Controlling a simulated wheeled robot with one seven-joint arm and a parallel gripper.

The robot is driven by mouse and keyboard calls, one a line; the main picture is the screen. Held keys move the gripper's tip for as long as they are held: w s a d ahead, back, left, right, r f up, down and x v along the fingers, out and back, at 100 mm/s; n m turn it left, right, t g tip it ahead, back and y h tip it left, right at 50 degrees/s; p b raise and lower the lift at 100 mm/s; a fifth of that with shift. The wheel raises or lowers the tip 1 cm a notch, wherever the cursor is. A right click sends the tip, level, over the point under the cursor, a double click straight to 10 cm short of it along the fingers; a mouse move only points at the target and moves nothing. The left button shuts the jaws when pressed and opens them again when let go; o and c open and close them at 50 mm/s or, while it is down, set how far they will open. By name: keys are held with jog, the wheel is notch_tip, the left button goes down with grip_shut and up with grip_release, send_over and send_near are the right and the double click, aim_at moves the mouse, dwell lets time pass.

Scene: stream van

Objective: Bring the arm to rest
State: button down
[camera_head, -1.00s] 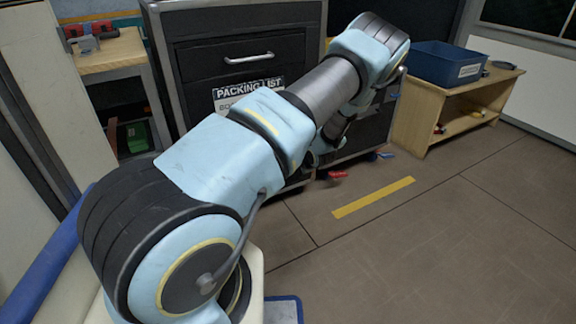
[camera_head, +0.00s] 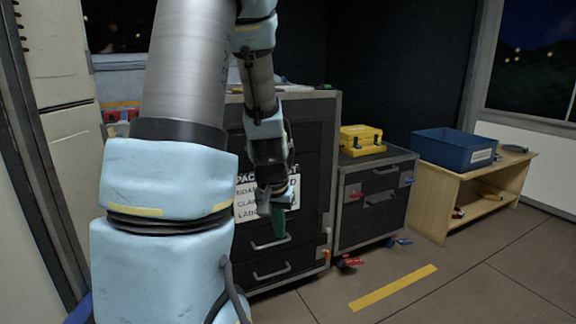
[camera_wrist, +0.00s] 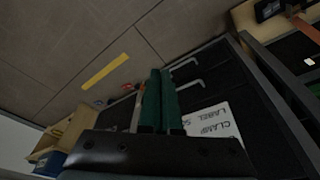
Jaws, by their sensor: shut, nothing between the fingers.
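My arm rises on the left of the head view and bends over, with its forearm hanging down in front of the black drawer cabinet (camera_head: 312,150). My gripper (camera_head: 278,222) points downward before the cabinet's packing list sheet (camera_head: 250,204). In the wrist view the green fingers of my gripper (camera_wrist: 160,75) lie side by side, shut, with nothing held. The sheet (camera_wrist: 215,125) and drawer handles show beyond the fingers there. I cannot tell how far the fingertips are from the cabinet front.
A lower cabinet (camera_head: 345,215) with a yellow case (camera_head: 362,140) stands to the right. Beyond it, a wooden shelf unit (camera_head: 440,190) bears a blue bin (camera_head: 453,150). Red and blue clamps lie on the floor by the lower cabinet. The floor around the yellow strip (camera_head: 394,288) looks clear.

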jog(key=s+a+r+n+g, duration=0.15)
jog(key=s+a+r, duration=0.3)
jog(key=s, duration=0.45)
notch_tip(320, 180, up, 28)
jog(key=p, duration=2.8)
jog(key=shift+f+y, duration=0.15)
jog(key=shift+y, duration=0.25)
jog(key=c, duration=1.6)
grip_release()
jog(key=shift+s+n+t, duration=0.1)
jog(key=shift+n+t, duration=0.15)
